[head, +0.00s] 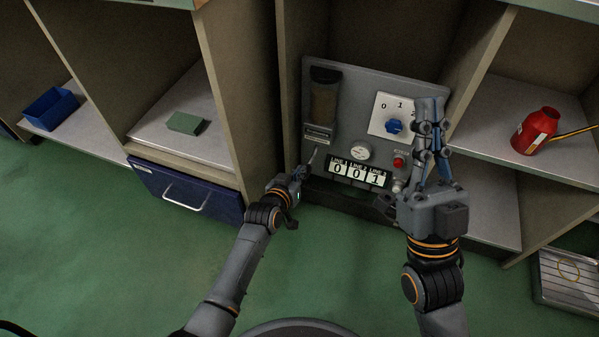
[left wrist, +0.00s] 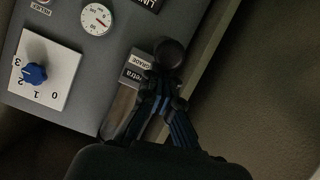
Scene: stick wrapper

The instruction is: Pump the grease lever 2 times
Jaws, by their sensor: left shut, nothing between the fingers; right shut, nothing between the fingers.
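The grey grease panel (head: 375,85) stands in the middle bay, with a tall dark reservoir (head: 323,103) on its left. A thin lever rod (head: 313,156) shows below the reservoir, just above my left gripper (head: 300,174). In the left wrist view, a round black knob (left wrist: 168,52) sits just past the tips of my left gripper (left wrist: 162,82). The fingers are shut and hold nothing; I cannot tell whether they touch the knob. My right gripper (head: 430,103) is shut and empty, pointing up in front of the panel's right edge.
The panel carries a blue selector knob (head: 394,126), a gauge (head: 359,150), a red button (head: 398,162) and counters (head: 354,173) reading 0, 0, 1. A green block (head: 186,123) and blue bin (head: 51,108) lie left.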

